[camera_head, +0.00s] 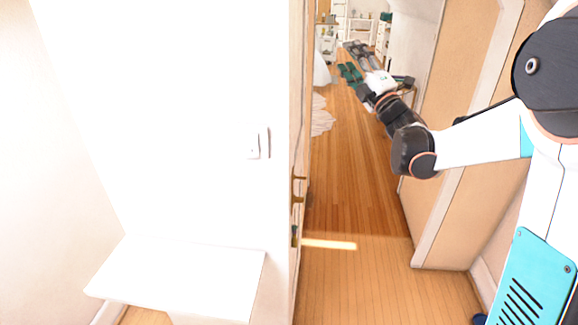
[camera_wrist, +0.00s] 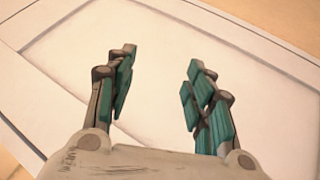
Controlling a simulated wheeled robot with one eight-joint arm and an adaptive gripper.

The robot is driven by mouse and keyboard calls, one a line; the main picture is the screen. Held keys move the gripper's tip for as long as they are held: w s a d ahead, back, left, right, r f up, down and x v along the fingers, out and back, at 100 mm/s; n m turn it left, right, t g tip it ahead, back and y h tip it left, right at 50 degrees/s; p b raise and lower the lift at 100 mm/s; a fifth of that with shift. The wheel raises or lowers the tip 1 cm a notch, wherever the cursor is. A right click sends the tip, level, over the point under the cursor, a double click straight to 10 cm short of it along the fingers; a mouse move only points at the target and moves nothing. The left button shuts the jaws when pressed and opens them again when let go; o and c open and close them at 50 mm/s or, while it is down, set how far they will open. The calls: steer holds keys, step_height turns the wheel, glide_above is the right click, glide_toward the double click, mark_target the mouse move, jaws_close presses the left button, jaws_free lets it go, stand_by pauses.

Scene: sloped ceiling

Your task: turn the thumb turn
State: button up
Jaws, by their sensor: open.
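A door (camera_head: 300,100) is seen nearly edge-on in the middle of the head view. A brass lever handle (camera_head: 299,178) sits on it, with brass fittings below. The lowest small brass fitting (camera_head: 295,236) may be the thumb turn, but it is too small to tell. My gripper (camera_head: 347,60) is up and to the right of this hardware, apart from it, over the hallway. In the wrist view my gripper (camera_wrist: 160,65) has its green-padded fingers spread with nothing between them. A pale panelled surface (camera_wrist: 150,40) lies beyond the fingers; no thumb turn shows there.
A white wall with a switch plate (camera_head: 256,143) and a white shelf or table top (camera_head: 180,275) are left of the door. A wooden-floored hallway (camera_head: 350,190) is open to the right. A beige wall with white trim (camera_head: 440,225) bounds it. White furniture (camera_head: 360,30) stands far back.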

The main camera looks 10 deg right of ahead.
step_height(320, 180, down, 6)
steer(key=a+n+g+y, duration=0.1)
steer(key=n+g+y, duration=0.2)
steer(key=n+y, duration=0.45)
steer(key=n+g+y+b, duration=0.1)
steer(key=n+g+y, duration=0.3)
steer(key=n+g, duration=1)
glide_toward(304, 178)
steer(key=b+x, duration=0.1)
steer(key=x, duration=0.2)
steer(key=w+b+x, duration=0.1)
steer(key=x, duration=0.2)
steer(key=b+x, duration=0.1)
steer(key=x, duration=0.3)
steer(key=shift+w+d+f+b, duration=0.2)
steer(key=shift+w+f+b, duration=0.05)
steer(key=shift+f+b, duration=0.15)
steer(key=shift+c, duration=0.5)
steer(key=c, duration=1)
